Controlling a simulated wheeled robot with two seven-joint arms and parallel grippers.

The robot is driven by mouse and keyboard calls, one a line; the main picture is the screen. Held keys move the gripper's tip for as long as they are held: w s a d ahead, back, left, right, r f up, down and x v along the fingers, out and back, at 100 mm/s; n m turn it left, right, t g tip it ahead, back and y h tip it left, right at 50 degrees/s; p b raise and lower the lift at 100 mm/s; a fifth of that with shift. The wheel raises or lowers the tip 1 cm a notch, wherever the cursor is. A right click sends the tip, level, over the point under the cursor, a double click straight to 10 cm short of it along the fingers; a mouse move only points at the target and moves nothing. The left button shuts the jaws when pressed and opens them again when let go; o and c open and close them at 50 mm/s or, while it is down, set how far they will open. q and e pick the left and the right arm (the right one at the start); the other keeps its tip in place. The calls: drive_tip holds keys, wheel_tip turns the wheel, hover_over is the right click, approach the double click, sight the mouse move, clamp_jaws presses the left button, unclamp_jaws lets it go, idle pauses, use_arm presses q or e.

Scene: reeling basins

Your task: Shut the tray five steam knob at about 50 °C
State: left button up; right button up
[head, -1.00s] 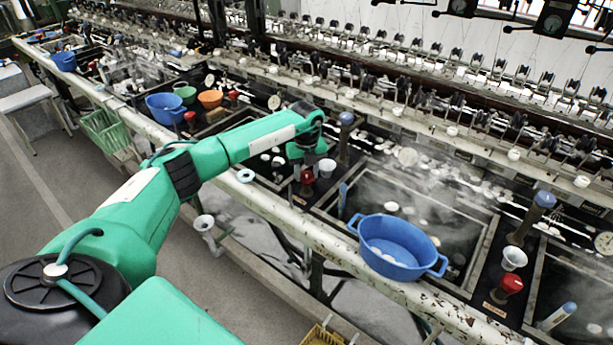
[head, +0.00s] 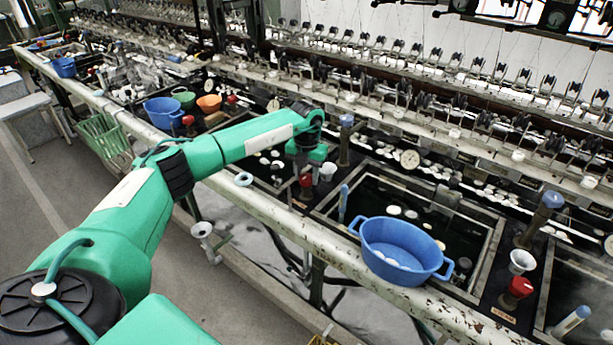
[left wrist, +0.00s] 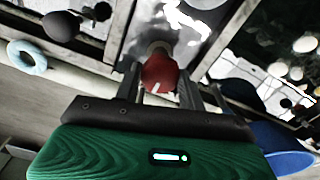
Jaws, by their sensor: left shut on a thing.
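My left gripper (head: 305,172) reaches down over the basin bench and is shut on a red steam knob (head: 306,181). In the left wrist view, the red knob (left wrist: 158,72) sits between the two fingers and shows a pale mark on its face. The basin (head: 440,228) to the right of the knob holds dark water with several white cocoons, and no steam shows over it. A round dial gauge (head: 410,159) stands behind this basin; its reading is too small to make out. My right gripper is not in view.
A blue two-handled tub (head: 400,250) sits at this basin's front edge. A white cup (head: 327,171) stands close to the gripped knob. Another red knob (head: 520,287) is at right. A pale blue ring (head: 244,179) lies on the front rail.

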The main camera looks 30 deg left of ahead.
sight(306, 176)
use_arm(q)
drive_tip(key=shift+r, duration=0.1)
idle(0.4)
drive_tip(key=o, duration=0.7)
drive_tip(key=shift+o, duration=1.3)
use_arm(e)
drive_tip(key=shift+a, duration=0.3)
use_arm(q)
wheel_tip(306, 176, up, 14)
drive_tip(key=b, duration=0.2)
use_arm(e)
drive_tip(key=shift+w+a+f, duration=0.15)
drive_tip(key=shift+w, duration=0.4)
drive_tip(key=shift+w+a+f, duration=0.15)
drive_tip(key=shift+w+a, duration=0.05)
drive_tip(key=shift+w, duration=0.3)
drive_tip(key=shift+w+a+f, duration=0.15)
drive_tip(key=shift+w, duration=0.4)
